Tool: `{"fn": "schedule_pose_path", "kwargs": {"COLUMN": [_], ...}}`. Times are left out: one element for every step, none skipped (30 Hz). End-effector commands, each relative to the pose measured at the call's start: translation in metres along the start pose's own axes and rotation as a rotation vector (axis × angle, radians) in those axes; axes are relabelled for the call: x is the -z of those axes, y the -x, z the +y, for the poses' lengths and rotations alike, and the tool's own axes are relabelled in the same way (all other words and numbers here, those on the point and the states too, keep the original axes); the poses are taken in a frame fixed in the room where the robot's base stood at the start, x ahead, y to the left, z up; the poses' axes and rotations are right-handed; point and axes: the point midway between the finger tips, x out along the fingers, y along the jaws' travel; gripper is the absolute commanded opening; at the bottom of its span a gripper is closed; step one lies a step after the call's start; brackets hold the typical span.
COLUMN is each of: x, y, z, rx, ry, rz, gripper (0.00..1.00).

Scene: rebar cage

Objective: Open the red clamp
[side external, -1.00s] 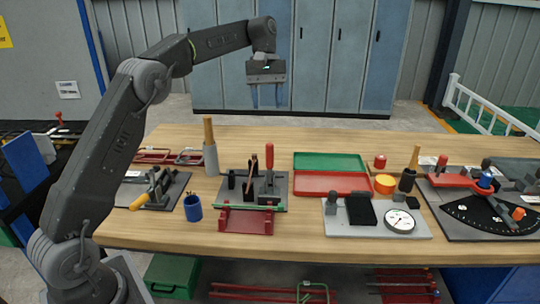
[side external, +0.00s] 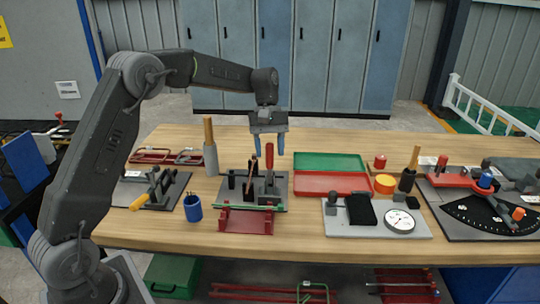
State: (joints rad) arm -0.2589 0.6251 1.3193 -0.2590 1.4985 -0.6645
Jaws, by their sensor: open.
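The red clamp is a toggle clamp with an upright red handle (side external: 269,156), standing on a dark grey plate (side external: 281,182) at the middle of the bench. Its dark body sits at the foot of the handle, beside a thin brown upright lever. My gripper (side external: 270,146) points down with two blue fingers spread apart. In the picture the fingers straddle the top of the red handle. This one view does not show whether they are around it or behind it, and no contact is visible.
A red stand with a green rod (side external: 247,218) is in front of the clamp. A blue cup (side external: 193,208) and a wooden-handled tool (side external: 209,148) stand to the left. Red and green trays (side external: 332,184) lie to the right, with a dial gauge (side external: 400,221) on a grey plate.

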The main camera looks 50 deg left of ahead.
Motion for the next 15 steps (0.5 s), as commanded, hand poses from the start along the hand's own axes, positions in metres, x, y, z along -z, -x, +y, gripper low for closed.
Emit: {"fn": "schedule_pose_path", "kwargs": {"x": [-0.001, -0.001, 0.0, -0.001, -0.001, -0.001, 0.0, 0.0, 0.0, 0.0, 0.0, 0.0, 0.0, 0.0, 0.0], "y": [-0.006, -0.009, -0.012, -0.014, -0.016, -0.018, -0.019, -0.019, -0.02, -0.02, -0.02, -0.02, -0.02, -0.019, -0.019], "z": [0.0, 0.0, 0.0, 0.0, 0.0, 0.0, 0.0, 0.0, 0.0, 0.0, 0.0, 0.0, 0.0, 0.0, 0.0], "rx": [0.002, 0.001, 0.001, 0.001, 0.001, 0.001, 0.0, 0.0, 0.0, 0.0, 0.0, 0.0, 0.0, 0.0, 0.0], "ry": [-0.001, -0.001, -0.001, -0.002, -0.002, -0.002, -0.002, -0.002, -0.002, -0.002, -0.001, -0.001, -0.001, -0.001, -0.001], "rz": [-0.002, -0.002, -0.001, -0.001, -0.001, 0.0, 0.0, 0.0, 0.001, 0.001, 0.001, 0.001, 0.001, 0.001, 0.0], "gripper": [0.48, 0.48, 0.48, 0.48, 0.48, 0.48, 0.48, 0.48, 0.48, 0.48, 0.48, 0.48, 0.48, 0.48, 0.48]}}
